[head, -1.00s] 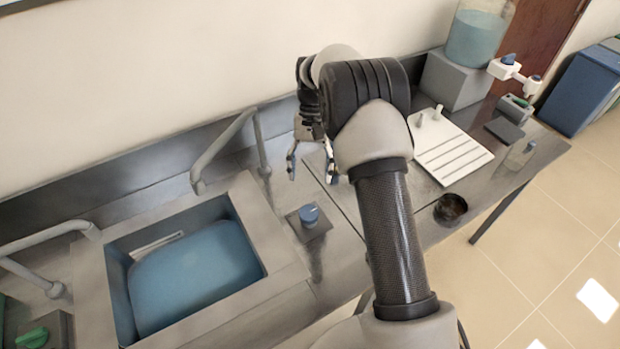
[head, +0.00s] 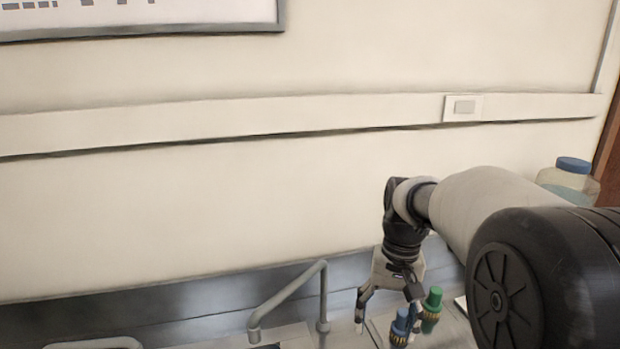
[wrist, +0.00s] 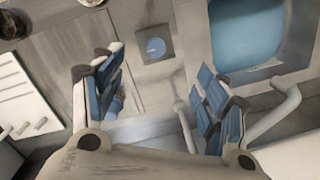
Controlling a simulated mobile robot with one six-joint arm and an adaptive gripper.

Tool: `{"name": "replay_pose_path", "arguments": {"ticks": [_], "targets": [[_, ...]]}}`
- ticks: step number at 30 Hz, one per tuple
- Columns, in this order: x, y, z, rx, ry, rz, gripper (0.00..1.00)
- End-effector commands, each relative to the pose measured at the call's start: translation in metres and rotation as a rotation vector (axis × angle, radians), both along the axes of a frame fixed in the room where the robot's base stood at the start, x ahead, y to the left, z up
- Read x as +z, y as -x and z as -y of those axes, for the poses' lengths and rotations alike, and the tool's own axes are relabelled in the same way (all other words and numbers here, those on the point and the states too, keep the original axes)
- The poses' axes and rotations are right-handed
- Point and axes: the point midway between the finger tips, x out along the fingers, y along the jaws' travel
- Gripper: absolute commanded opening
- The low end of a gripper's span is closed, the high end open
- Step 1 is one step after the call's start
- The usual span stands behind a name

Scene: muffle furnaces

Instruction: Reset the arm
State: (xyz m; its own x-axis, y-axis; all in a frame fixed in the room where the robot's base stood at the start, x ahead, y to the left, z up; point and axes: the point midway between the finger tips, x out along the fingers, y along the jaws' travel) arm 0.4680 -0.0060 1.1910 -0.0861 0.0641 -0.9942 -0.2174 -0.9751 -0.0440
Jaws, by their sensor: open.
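My gripper (head: 386,308) hangs from my arm in the lower right of the head view, pointing down with its two fingers spread and nothing between them. In the wrist view my gripper (wrist: 160,75) is also open, with blue-padded fingers wide apart. Below it there are the steel counter, a blue knob (wrist: 155,47) on a square plate, and the blue sink basin (wrist: 246,30). Blue-topped (head: 400,326) and green-topped (head: 432,306) fittings show beside the right finger in the head view; whether they touch it I cannot tell.
A bent grey tap (head: 288,296) stands left of my gripper. A wall with a trunking strip (head: 250,118) and a socket (head: 463,107) is behind. A blue-capped bottle (head: 571,178) is at the right. A white slotted board (wrist: 28,108) lies at left in the wrist view.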

Motion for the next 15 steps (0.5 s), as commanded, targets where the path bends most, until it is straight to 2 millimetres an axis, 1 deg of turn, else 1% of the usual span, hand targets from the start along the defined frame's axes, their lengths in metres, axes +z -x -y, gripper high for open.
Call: {"name": "replay_pose_path", "arguments": {"ticks": [1, 3, 5, 6, 8, 9, 11, 12, 15], "targets": [[0.016, 0.017, -0.001, 0.014, 0.006, 0.041, 0.67], [0.032, 0.040, -0.003, 0.033, 0.014, 0.094, 0.67], [0.043, 0.061, -0.003, 0.051, 0.021, 0.136, 0.67], [0.049, 0.075, -0.004, 0.063, 0.027, 0.167, 0.67], [0.055, 0.097, -0.005, 0.082, 0.036, 0.210, 0.67], [0.058, 0.111, -0.005, 0.094, 0.042, 0.239, 0.67], [0.060, 0.133, -0.006, 0.111, 0.050, 0.282, 0.67], [0.060, 0.146, -0.006, 0.124, 0.057, 0.312, 0.67], [0.055, 0.178, -0.006, 0.151, 0.071, 0.380, 0.67]]}}
